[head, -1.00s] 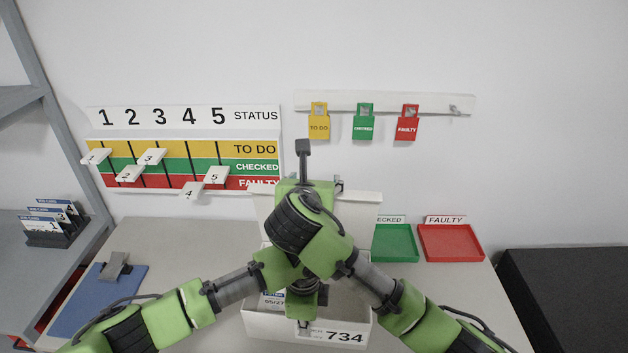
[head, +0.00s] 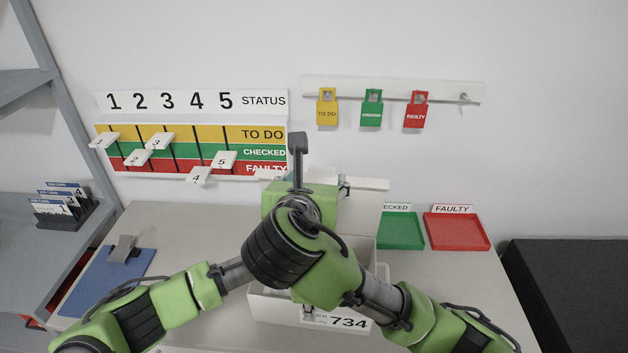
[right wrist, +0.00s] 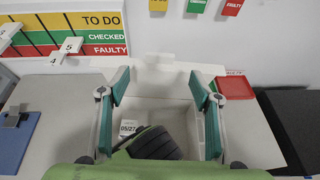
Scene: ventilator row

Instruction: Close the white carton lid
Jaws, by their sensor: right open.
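The white carton (head: 270,307) stands on the table with "734" on its front. Its inside shows in the right wrist view, with a card marked "05/27" (right wrist: 128,127). The white lid (head: 366,184) stands raised at the carton's back edge, mostly hidden by my arm in the head view; it also shows in the right wrist view (right wrist: 165,74). My right gripper (head: 320,167) is open above the carton, its fingers (right wrist: 158,82) spread apart on either side of the lid in the wrist picture; contact cannot be told. My left gripper (head: 308,312) is low at the carton's front, mostly hidden.
A green tray (head: 400,231) and a red tray (head: 458,232) lie right of the carton. A blue clipboard (head: 105,283) lies at left. A status board (head: 190,148) and a rail with padlocks (head: 395,89) are on the wall. A black surface (head: 565,285) lies at right.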

